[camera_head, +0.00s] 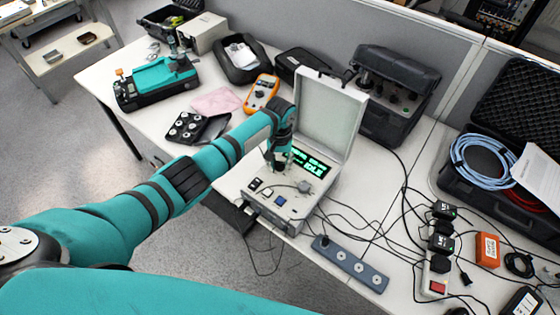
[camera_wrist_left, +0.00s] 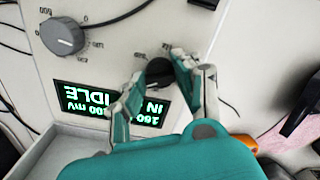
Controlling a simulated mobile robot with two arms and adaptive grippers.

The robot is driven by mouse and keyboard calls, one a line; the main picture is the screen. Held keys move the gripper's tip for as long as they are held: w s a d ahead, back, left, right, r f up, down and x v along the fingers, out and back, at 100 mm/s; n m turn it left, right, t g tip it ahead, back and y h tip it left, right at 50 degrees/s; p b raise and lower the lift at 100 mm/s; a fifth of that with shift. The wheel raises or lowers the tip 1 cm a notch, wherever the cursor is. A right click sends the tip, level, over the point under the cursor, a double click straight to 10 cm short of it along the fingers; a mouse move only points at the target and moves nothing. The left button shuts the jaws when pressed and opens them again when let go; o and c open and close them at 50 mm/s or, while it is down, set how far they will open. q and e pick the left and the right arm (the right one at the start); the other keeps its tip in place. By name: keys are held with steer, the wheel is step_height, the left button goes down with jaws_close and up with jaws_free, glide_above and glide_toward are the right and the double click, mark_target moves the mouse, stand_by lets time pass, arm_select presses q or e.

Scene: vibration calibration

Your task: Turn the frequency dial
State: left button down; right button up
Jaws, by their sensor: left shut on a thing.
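The calibrator in an open case (camera_head: 262,205) stands at the table's front edge, with its lid (camera_head: 322,115) up. Its green display (camera_head: 310,164) shows in the left wrist view (camera_wrist_left: 112,105), upside down, with "IDLE" on it. My left gripper (camera_head: 277,163) reaches down onto the panel beside the display. In the left wrist view its fingertips (camera_wrist_left: 162,80) are shut on a round black knob (camera_wrist_left: 158,70). A larger grey dial (camera_wrist_left: 62,36) with printed numbers stands apart from the fingers; it also shows in the head view (camera_head: 305,188). My right gripper is not in view.
A power strip (camera_head: 350,264) and loose cables lie right of the case. A dark equipment case (camera_head: 400,90) stands behind it.

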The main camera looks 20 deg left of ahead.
mark_target(280, 163)
arm_select(q)
steer(key=c, duration=0.9)
jaws_free()
steer(key=shift+c, duration=0.2)
steer(key=shift+r, duration=0.25)
step_height(280, 163, up, 12)
steer(key=shift+f, duration=0.2)
